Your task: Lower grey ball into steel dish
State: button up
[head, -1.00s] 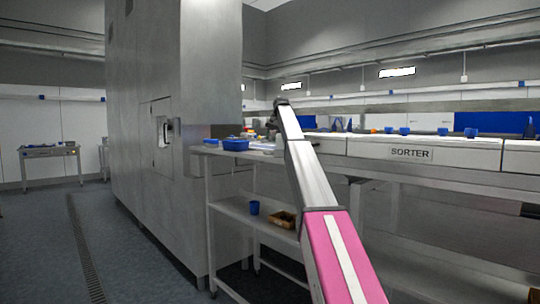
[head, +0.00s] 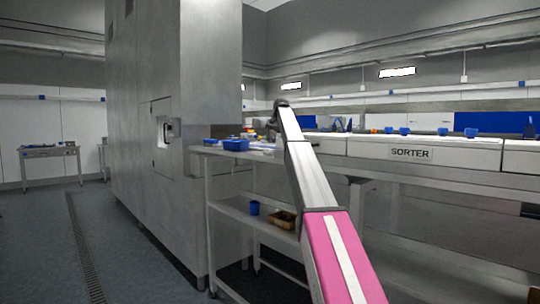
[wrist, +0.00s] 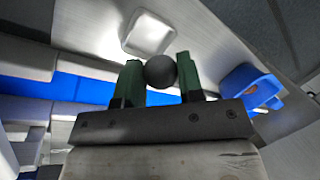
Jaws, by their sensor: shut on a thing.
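The grey ball (wrist: 161,71) is a dark round ball held between the two green fingers of my gripper (wrist: 160,78) in the wrist view. The steel dish (wrist: 148,34) is a pale, shallow, rounded square dish on the metal table, just beyond the ball in the wrist view. The ball overlaps the dish's near edge in the picture; the gap in height between them cannot be told. In the head view my arm reaches to the table and hides the ball and the dish.
A blue tray (head: 236,145) stands on the steel table in the head view. A blue container (wrist: 246,84) is right of my gripper in the wrist view. The sorter (head: 411,153) runs along the right. A blue cup (head: 254,208) and a brown box (head: 283,219) sit on the lower shelf.

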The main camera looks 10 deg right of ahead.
jog(key=shift+f, duration=0.4)
dwell(0.4)
jog(key=o, duration=1)
jog(key=shift+o, duration=0.2)
